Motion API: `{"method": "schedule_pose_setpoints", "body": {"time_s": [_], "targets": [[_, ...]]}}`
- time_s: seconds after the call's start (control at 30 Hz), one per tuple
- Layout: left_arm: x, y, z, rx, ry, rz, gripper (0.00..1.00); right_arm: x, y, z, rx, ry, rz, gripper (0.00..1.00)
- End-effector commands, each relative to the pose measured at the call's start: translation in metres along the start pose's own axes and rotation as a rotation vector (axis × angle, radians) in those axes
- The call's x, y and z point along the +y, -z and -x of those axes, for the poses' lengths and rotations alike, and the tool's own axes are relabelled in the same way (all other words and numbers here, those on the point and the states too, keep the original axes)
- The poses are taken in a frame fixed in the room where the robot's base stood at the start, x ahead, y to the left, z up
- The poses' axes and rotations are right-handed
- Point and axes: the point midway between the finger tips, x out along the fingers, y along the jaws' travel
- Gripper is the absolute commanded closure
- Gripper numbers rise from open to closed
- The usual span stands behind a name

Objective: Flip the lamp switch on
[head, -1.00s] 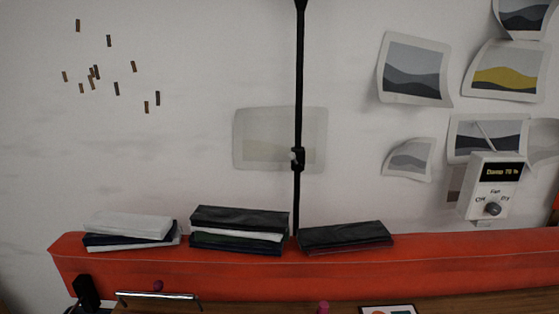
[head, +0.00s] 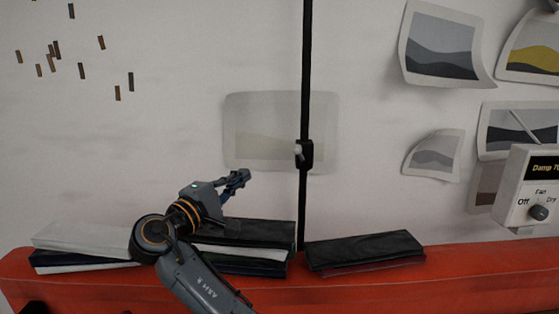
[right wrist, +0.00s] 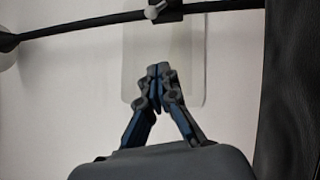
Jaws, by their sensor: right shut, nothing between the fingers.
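A black lamp pole or cord (head: 306,80) runs down the white wall. A small black switch box (head: 306,154) sits on it, with a pale toggle on its left side. The switch also shows at the top of the right wrist view (right wrist: 166,10). My right gripper (head: 243,178) is to the left of the switch and a little below it, apart from it. In the right wrist view its fingertips (right wrist: 157,72) are together with nothing between them, pointing towards the switch. My left gripper is not in view.
A white control box (head: 530,190) with a Fan knob is on the right. Pictures (head: 440,45) hang on the wall.

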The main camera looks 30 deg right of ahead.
Motion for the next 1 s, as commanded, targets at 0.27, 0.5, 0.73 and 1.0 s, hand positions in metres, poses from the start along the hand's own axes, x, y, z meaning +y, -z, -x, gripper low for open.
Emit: {"method": "schedule_pose_setpoints", "body": {"time_s": [0.27,0.5,0.73,1.0], "targets": [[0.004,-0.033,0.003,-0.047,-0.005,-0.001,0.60,0.000,0.000,-0.001,0.001,0.002,0.000,1.00],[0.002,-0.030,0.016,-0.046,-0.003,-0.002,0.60,0.003,-0.001,-0.025,-0.001,0.001,0.002,1.00],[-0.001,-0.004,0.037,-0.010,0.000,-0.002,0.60,0.004,-0.002,-0.075,-0.002,0.002,0.003,1.00],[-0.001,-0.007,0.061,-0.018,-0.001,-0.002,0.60,0.003,-0.017,-0.117,0.000,0.002,0.000,1.00]]}}
